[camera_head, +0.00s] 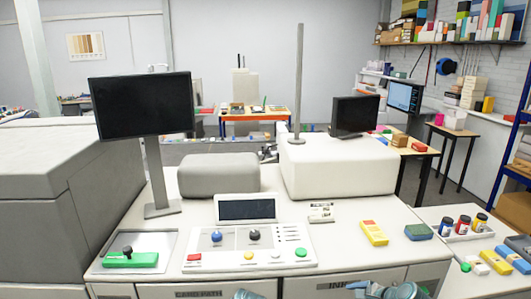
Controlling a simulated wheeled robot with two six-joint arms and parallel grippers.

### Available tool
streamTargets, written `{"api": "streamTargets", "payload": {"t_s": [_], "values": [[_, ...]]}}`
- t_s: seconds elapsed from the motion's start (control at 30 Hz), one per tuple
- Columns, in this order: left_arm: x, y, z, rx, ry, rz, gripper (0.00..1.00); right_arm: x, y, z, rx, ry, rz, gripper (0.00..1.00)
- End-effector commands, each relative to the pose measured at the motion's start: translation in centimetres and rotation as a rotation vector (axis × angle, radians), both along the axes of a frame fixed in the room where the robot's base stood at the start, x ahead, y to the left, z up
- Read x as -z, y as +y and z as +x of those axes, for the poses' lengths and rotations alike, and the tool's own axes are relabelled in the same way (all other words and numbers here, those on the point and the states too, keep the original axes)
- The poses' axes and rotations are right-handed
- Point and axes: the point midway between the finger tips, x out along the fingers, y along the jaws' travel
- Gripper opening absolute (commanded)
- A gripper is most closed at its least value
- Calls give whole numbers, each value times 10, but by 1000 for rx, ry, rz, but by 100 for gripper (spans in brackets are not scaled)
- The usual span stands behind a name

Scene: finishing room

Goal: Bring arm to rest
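Small grey-blue parts of my arms show at the bottom edge, one left of centre and a larger one to its right. No gripper fingers can be made out in either place, and the rest of both arms is below the picture. Just beyond them is a white machine console with a control panel (249,247). The panel has a blue knob, a black knob, coloured buttons and a small dark screen (246,209). I see nothing held.
A green-based lever (130,258) sits at the console's left. A yellow box (374,233) and a blue-green block (418,232) lie on its right. A tray with ink jars (463,223) stands farther right. A monitor (142,106) rises at the left.

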Motion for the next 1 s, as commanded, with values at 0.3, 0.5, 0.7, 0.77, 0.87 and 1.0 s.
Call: {"api": "streamTargets", "payload": {"t_s": [0.3, 0.5, 0.7, 0.77, 0.87, 1.0], "values": [[2, 0, 0, 0, 0, 0, 0, 50, 131, -63, -995, 43, -559, 100], [2, 0, 0, 0, 0, 0, 0, 63, 169, -106, -1565, 54, -806, 100], [3, 0, 0, 0, 0, 0, 0, 63, 184, -129, -1914, 68, -930, 100], [3, 0, 0, 0, 0, 0, 0, 63, 186, -132, -1966, 72, -947, 100], [3, 0, 0, 0, 0, 0, 0, 62, 187, -135, -2011, 76, -962, 100], [3, 0, 0, 0, 0, 0, 0, 62, 186, -135, -2020, 76, -964, 100]]}}
